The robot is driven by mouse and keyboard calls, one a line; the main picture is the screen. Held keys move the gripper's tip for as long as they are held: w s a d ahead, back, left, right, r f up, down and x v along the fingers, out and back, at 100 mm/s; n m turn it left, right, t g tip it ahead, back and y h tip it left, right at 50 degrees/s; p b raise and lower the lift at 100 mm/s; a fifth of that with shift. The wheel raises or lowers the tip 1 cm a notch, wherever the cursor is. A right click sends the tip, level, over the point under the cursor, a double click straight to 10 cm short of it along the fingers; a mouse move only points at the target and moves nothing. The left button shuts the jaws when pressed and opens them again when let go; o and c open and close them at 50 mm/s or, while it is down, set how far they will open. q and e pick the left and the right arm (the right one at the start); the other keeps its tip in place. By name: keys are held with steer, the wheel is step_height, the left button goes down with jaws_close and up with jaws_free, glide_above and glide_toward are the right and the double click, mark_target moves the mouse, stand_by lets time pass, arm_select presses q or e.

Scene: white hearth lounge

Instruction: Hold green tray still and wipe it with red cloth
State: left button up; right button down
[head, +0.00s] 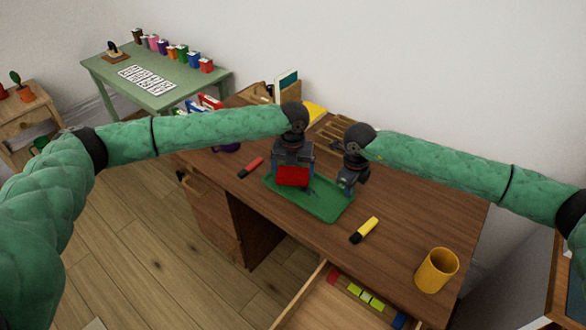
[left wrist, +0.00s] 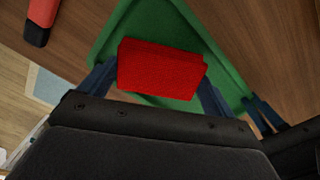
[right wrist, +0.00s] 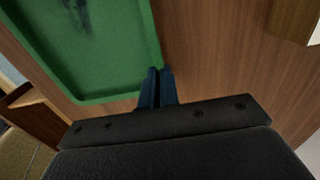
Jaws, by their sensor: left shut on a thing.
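The green tray (head: 325,212) lies flat on the brown desk; it also shows in the left wrist view (left wrist: 115,38) and right wrist view (right wrist: 110,55). A dark smudge (right wrist: 82,12) marks its surface. My left gripper (head: 292,168) is shut on the folded red cloth (head: 291,177) and holds it low over the tray's far left part. The cloth (left wrist: 158,70) sits between the fingers; whether it touches the tray is unclear. My right gripper (right wrist: 158,88) is at the tray's right edge, its fingers close together on either side of the rim.
A red marker (head: 251,167) lies left of the tray and a yellow one (head: 364,230) right of it. A yellow cup (head: 436,270) stands at the desk's near right. An open drawer (head: 335,305) is in front. A wooden organizer (head: 335,130) stands behind.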

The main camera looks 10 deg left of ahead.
mark_target(304, 178)
arm_select(q)
steer(key=shift+f, duration=0.8)
stand_by(0.4)
steer(key=shift+s+d+r, duration=0.1)
steer(key=shift+s+d, duration=0.45)
steer(key=shift+d, duration=0.4)
steer(key=shift+s+d, duration=0.5)
steer(key=shift+d, duration=0.4)
steer(key=shift+s+d+f, duration=0.1)
steer(key=shift+s+d, duration=0.45)
steer(key=shift+d, duration=0.4)
steer(key=shift+s+d+f, duration=0.1)
steer(key=shift+s+d, duration=0.45)
steer(key=shift+d, duration=0.35)
steer(key=shift+a, duration=0.1)
